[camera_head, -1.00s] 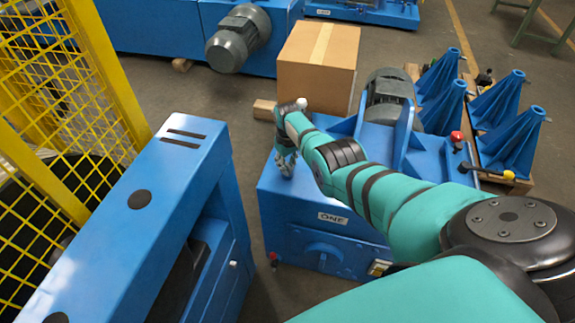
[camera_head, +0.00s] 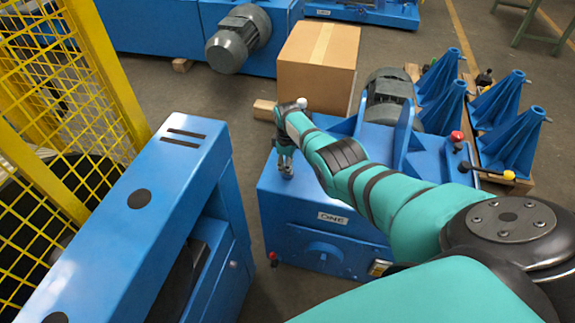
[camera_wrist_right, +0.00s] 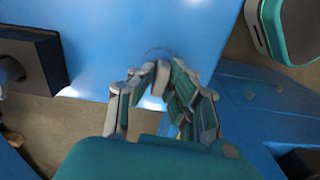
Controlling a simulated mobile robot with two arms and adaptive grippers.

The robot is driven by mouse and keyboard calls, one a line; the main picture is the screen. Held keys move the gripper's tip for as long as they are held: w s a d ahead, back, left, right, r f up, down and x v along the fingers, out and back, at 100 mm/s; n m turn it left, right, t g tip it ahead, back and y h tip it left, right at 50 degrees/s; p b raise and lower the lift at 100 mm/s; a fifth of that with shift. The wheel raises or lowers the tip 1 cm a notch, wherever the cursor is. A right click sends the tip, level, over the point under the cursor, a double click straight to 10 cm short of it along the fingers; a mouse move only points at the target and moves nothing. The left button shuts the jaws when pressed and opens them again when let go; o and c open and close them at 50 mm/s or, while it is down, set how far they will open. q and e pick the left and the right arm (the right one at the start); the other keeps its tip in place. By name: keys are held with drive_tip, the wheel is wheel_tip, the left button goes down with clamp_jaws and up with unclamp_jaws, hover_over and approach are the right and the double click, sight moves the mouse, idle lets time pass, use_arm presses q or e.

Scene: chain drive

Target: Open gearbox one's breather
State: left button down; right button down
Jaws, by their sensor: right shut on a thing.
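Gearbox one (camera_head: 315,233) is the blue housing with the "ONE" label (camera_head: 333,218) on its front edge. My right gripper (camera_head: 285,164) points down at the left part of its top. It is shut on a small grey fitting there, which I take to be the breather (camera_head: 287,173); the fingers hide most of it. In the right wrist view the fingers (camera_wrist_right: 162,85) close together over the blue top (camera_wrist_right: 130,35). I cannot tell there how far the breather is turned. My left gripper is not in view.
A cardboard box (camera_head: 318,65) and a grey motor (camera_head: 388,97) stand behind the gearbox. Blue brackets (camera_head: 497,105) stand on a pallet at right. A blue machine frame (camera_head: 150,215) and yellow mesh guard (camera_head: 65,110) are at left. A red knob (camera_head: 456,137) is at right.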

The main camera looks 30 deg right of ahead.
drive_tip(key=shift+s+f, duration=0.15)
drive_tip(key=c, duration=1.4)
unclamp_jaws()
drive_tip(key=shift+o, duration=0.2)
drive_tip(key=shift+r, duration=0.45)
wheel_tip(320, 180, up, 11)
